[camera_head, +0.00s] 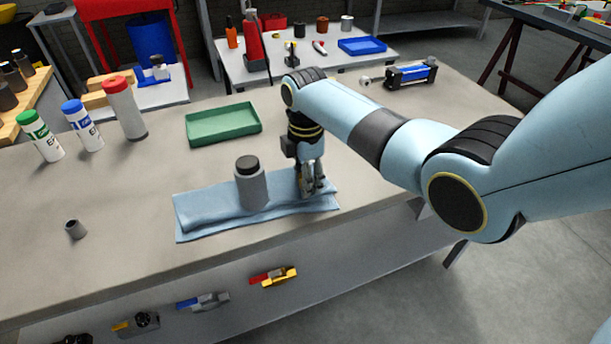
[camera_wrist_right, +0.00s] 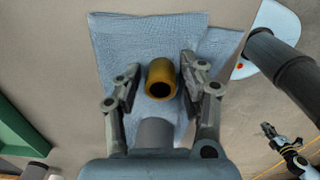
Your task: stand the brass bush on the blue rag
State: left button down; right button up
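The blue rag (camera_head: 190,212) lies folded on the grey bench; it also shows in the right wrist view (camera_wrist_right: 112,45). My right gripper (camera_head: 313,190) points down over the rag's right end. In the right wrist view, the brass bush (camera_wrist_right: 160,78) is between the open fingers of my right gripper (camera_wrist_right: 158,72), with slim gaps at its sides. Its open end faces the camera. It is over the rag; I cannot tell whether it rests on it. The head view does not show the bush clearly. My left gripper is out of view.
A grey bottle with a dark cap (camera_head: 251,188) stands on the rag, left of my right gripper. A small grey sleeve (camera_head: 75,229) stands at the left. A green tray (camera_head: 224,124) and several bottles are behind. The bench's right part is mostly clear.

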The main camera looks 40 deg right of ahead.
jog(key=shift+o, duration=0.5)
jog(key=shift+r, duration=0.1)
jog(key=shift+r, duration=0.35)
notch_tip(320, 180, up, 12)
jog(key=p, duration=0.1)
jog(key=shift+r, duration=0.2)
